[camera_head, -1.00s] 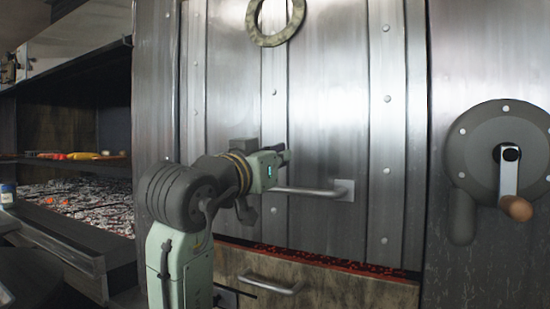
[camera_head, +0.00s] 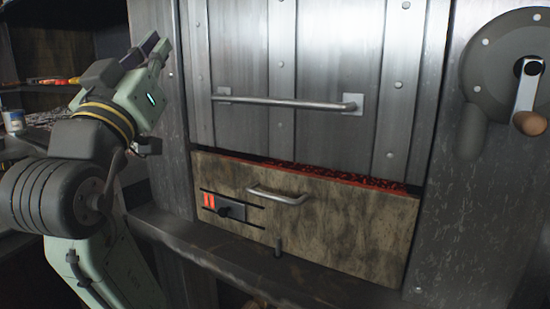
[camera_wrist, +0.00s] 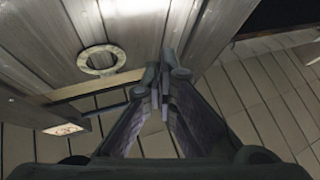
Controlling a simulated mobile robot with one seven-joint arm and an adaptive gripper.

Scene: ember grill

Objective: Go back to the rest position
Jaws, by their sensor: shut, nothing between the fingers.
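My gripper (camera_head: 156,46) is at the upper left of the head view, raised and pointing up. It is empty and stands to the left of the metal door (camera_head: 325,60), apart from the door's bar handle (camera_head: 285,102). In the wrist view the fingertips (camera_wrist: 163,78) meet with nothing between them. The wrist view looks upward past a ring (camera_wrist: 101,60) on the metal surface.
A wooden drawer front (camera_head: 340,220) with a handle (camera_head: 280,197) is below the door, with red embers (camera_head: 330,172) along its top. A crank wheel (camera_head: 505,60) is at the right. A dark shelf with small items and a can (camera_head: 14,120) is behind my arm.

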